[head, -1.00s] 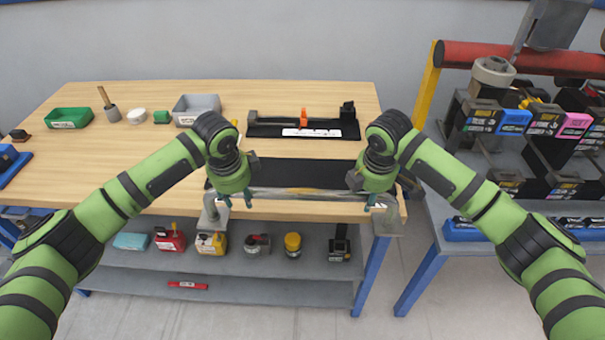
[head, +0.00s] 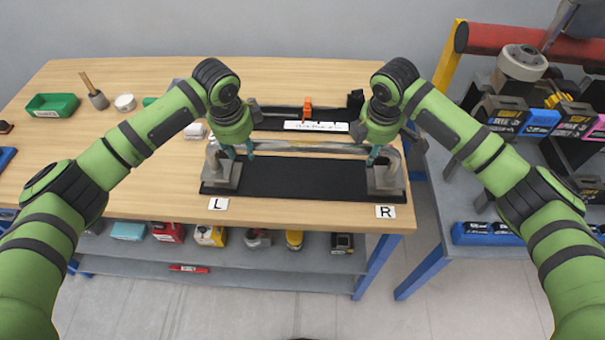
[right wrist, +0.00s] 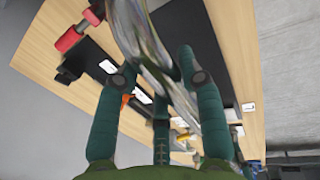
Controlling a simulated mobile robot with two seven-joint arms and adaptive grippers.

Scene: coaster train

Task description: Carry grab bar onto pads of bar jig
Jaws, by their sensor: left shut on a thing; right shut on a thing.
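The grab bar (head: 310,148) is a long shiny metal bar held roughly level across the bench. My left gripper (head: 238,152) is shut on its left end and my right gripper (head: 373,156) on its right end. In the right wrist view the bar (right wrist: 150,45) passes between the fingers of my right gripper (right wrist: 157,72). Behind the bar lies a black fixture (head: 270,122) with an orange clamp and a white label, apparently the bar jig. Its pads cannot be made out, and my grippers partly hide its ends. The bar appears raised, apart from this fixture.
A black board (head: 300,180) at the bench's front carries two grey stands, left (head: 222,176) and right (head: 385,180), by L and R labels. A green bin (head: 52,105) and a mallet (head: 94,92) are at left. A loaded rack (head: 540,120) stands right of the bench.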

